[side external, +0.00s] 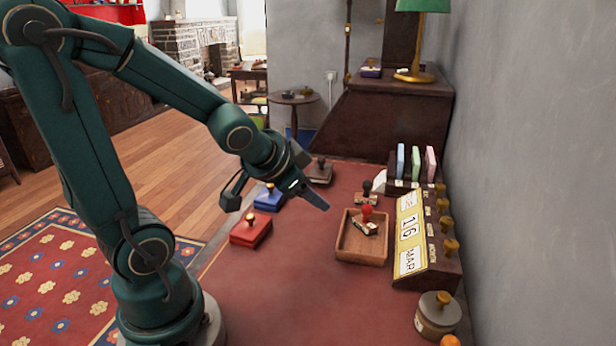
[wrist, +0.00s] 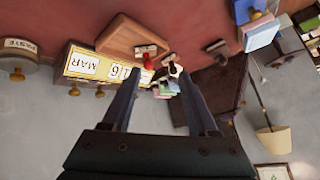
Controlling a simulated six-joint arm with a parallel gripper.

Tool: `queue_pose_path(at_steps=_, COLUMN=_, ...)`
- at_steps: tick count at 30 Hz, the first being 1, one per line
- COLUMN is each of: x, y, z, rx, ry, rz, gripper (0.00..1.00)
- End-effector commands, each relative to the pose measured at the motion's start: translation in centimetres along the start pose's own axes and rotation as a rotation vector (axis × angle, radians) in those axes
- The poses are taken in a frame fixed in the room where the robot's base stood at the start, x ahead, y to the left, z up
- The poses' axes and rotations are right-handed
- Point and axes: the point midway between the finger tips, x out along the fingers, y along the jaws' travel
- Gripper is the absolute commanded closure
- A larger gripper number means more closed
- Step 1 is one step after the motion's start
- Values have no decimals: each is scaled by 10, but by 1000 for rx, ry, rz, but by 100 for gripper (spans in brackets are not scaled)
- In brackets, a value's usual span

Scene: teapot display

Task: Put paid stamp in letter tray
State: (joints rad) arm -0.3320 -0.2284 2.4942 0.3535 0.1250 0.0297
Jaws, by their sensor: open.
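The wooden tray (side external: 362,260) stands on the red desk top, right of my gripper (side external: 318,200). A red-knobbed stamp (side external: 367,215) sits in the tray, toward its back. A black-knobbed stamp (side external: 367,190) stands just behind the tray. The lettering on both is too small to read, so I cannot tell which is the paid stamp. My gripper is open and empty, above the desk left of the tray. In the wrist view, the tray (wrist: 130,36), the red-knobbed stamp (wrist: 148,58) and the black-knobbed stamp (wrist: 174,69) appear upside down beyond the fingers (wrist: 159,76).
A red box (side external: 251,233) and a blue box (side external: 269,199) with brass knobs stand left of my gripper. A perpetual calendar (side external: 410,235) lines the tray's right side, near the wall. A round paste pot (side external: 436,318) stands at the front right.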

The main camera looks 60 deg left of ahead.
Motion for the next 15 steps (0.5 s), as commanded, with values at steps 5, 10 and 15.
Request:
queue_pose_path(at_steps=5, x=-58, y=38, z=16, rx=-71, ry=-84, rz=101, gripper=40)
queue_pose_path(at_steps=10, x=-98, y=69, z=40, rx=-98, ry=-163, rz=222, gripper=40)
queue_pose_path(at_steps=15, x=-116, y=82, z=53, rx=-101, ry=-203, rz=280, gripper=40)
